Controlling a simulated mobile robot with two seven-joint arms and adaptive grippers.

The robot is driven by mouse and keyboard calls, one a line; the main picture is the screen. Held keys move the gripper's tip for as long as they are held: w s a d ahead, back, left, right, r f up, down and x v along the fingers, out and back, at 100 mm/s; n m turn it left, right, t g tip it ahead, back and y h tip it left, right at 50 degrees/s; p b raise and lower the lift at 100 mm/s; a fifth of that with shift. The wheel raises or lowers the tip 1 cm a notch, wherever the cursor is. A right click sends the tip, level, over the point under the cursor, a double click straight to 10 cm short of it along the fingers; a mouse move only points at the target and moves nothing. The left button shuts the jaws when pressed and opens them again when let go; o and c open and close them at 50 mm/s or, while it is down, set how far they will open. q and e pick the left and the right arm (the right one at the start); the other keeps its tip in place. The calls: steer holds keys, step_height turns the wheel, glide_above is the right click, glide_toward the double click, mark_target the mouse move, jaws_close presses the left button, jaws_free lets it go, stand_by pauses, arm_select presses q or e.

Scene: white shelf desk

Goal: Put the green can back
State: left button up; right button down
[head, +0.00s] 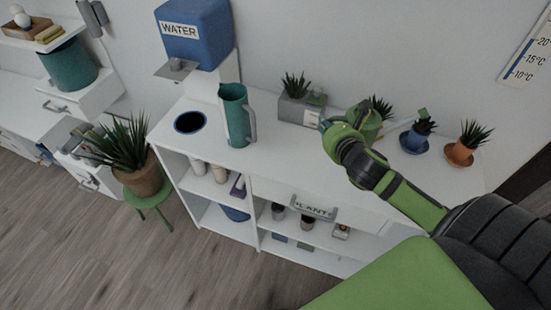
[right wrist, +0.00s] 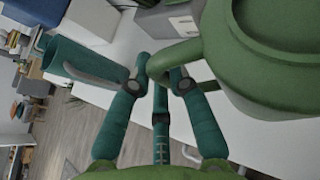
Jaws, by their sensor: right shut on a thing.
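The green can (head: 371,124) is a round green watering can on or just above the white desk top, among the potted plants. In the right wrist view its large body (right wrist: 270,60) fills the upper right, with a tapering green part reaching left between my fingers. My right gripper (head: 328,126) is at the can's left side and shut on that part; its teal fingers show in the right wrist view (right wrist: 158,76). I cannot tell whether the can touches the desk. My wrist hides part of it. My left gripper is not in view.
A teal pitcher (head: 236,116) stands left on the desk top, beside a dark round opening (head: 190,122) and below the blue water tank (head: 196,35). A grey planter (head: 299,108) stands behind my gripper. A blue pot (head: 416,140) and an orange pot (head: 461,152) stand right.

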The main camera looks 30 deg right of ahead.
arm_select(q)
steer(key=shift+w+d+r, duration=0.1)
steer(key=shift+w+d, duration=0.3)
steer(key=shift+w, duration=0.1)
arm_select(e)
steer(key=shift+w+a+f, duration=1.1)
steer(key=shift+a+f, duration=0.35)
steer(key=shift+f, duration=0.35)
steer(key=shift+w+a+f, duration=1.15)
steer(key=shift+a+f, duration=0.25)
steer(key=shift+f, duration=0.35)
steer(key=shift+w+a+f, duration=1.1)
steer(key=shift+a+f, duration=0.35)
steer(key=shift+f, duration=0.35)
steer(key=shift+f, duration=0.15)
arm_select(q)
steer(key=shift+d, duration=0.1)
arm_select(e)
steer(key=c, duration=1.2)
jaws_free()
steer(key=shift+o, duration=0.2)
